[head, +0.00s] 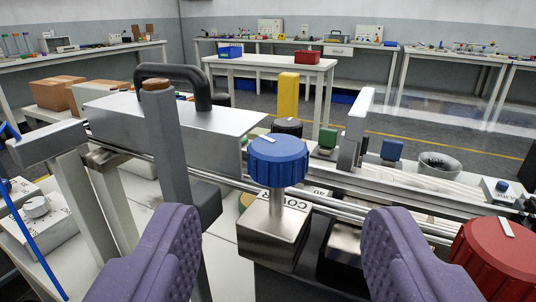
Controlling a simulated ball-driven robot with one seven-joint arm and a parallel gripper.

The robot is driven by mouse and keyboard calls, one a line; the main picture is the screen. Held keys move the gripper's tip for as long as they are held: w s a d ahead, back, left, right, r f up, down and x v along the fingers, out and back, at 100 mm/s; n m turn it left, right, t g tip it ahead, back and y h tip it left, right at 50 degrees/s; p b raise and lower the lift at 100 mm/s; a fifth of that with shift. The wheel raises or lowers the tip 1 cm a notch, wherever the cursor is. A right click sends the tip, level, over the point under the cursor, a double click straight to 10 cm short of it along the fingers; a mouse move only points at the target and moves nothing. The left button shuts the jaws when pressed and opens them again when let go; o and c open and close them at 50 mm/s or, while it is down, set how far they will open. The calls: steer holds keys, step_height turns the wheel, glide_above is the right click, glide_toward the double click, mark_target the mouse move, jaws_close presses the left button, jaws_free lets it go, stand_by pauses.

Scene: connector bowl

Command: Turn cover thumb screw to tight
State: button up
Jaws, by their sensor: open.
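A ribbed blue knob (278,160) with a white mark on its top stands upright on a short metal stem. I take it for the cover thumb screw. Below it is a metal block (272,238) beside a partly hidden label beginning "CO". My gripper (288,218) shows two purple fingers, wide apart at the lower left and lower right, with nothing between them in contact. The blue knob stands ahead of the fingers, centred between them and higher in the picture. The fingers do not appear to touch it.
A grey upright bar (170,150) with a brown tip stands close left of the knob. A metal cover with a black handle (205,85) is behind it. A large red knob (500,262) is at the lower right. Metal rails run behind the blue knob. A yellow block (288,95) stands beyond.

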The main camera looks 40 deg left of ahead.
mark_target(277, 165)
steer(key=b+x, duration=0.2)
steer(key=x, duration=0.4)
steer(key=shift+w+a+f, duration=0.15)
steer(key=shift+w+a, duration=0.35)
steer(key=shift+w, duration=0.15)
steer(key=c, duration=1)
steer(key=shift+b, duration=0.3)
steer(key=shift+c, duration=0.2)
